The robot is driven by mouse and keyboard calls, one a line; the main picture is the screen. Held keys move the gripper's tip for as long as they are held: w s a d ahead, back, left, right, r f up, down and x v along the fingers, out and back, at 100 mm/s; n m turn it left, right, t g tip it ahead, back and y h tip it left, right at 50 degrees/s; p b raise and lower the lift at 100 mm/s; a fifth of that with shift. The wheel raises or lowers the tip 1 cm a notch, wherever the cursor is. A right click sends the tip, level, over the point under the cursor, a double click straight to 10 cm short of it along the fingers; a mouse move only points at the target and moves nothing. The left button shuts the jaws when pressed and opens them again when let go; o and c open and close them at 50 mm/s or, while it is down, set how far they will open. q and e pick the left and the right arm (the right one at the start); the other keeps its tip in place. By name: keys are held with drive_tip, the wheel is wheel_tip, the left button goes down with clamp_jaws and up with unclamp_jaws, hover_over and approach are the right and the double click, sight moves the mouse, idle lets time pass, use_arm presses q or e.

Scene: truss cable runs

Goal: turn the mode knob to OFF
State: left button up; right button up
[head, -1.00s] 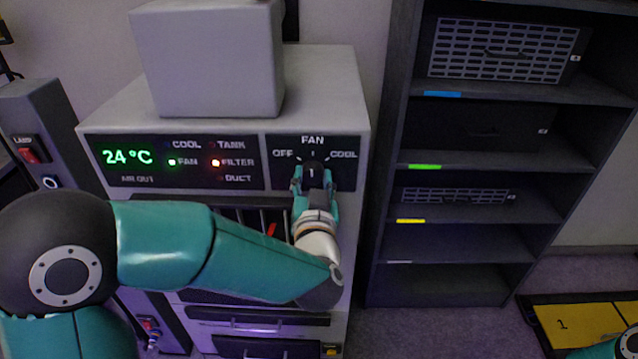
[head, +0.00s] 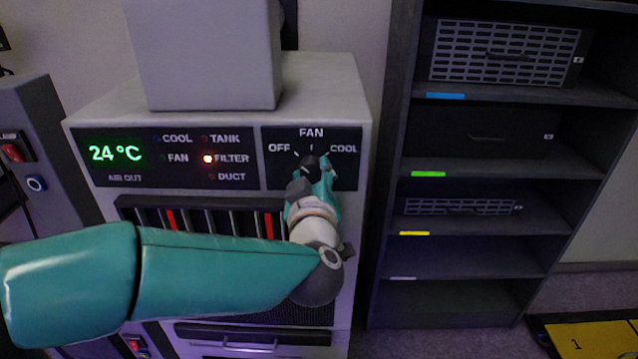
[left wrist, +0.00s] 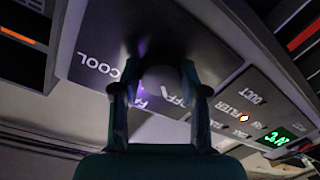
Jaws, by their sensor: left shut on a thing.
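The dark mode knob (head: 311,164) is on the FAN panel (head: 344,174), between the OFF label at its upper left and COOL at its upper right. My left gripper (head: 311,178) is shut on the knob from below and is rolled to one side. In the left wrist view the two fingers (left wrist: 159,88) sit on either side of the round knob (left wrist: 161,78). The knob's pointer is hidden, so I cannot tell its exact direction. On the display panel (head: 165,158) the FAN lamp is dark and the FILTER lamp glows. My right gripper is out of view.
A grey box (head: 205,55) stands on top of the unit. A slatted vent (head: 200,215) with red strips lies below the panels, behind my left arm. A dark shelf rack (head: 480,245) stands to the right. A switch box (head: 30,165) stands at the left.

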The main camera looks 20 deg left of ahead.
use_arm(q)
drive_tip(key=shift+n, duration=0.3)
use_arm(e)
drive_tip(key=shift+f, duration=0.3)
use_arm(q)
drive_tip(key=o, duration=0.8)
drive_tip(key=shift+c, duration=0.2)
drive_tip(key=o, duration=0.4)
drive_tip(key=shift+w+f, duration=0.1)
drive_tip(key=shift+w, duration=0.1)
drive_tip(key=shift+s, duration=0.1)
drive_tip(key=shift+s+d, duration=0.1)
drive_tip(key=v, duration=1.1)
drive_tip(key=shift+s+d, duration=0.1)
drive_tip(key=shift+s, duration=0.3)
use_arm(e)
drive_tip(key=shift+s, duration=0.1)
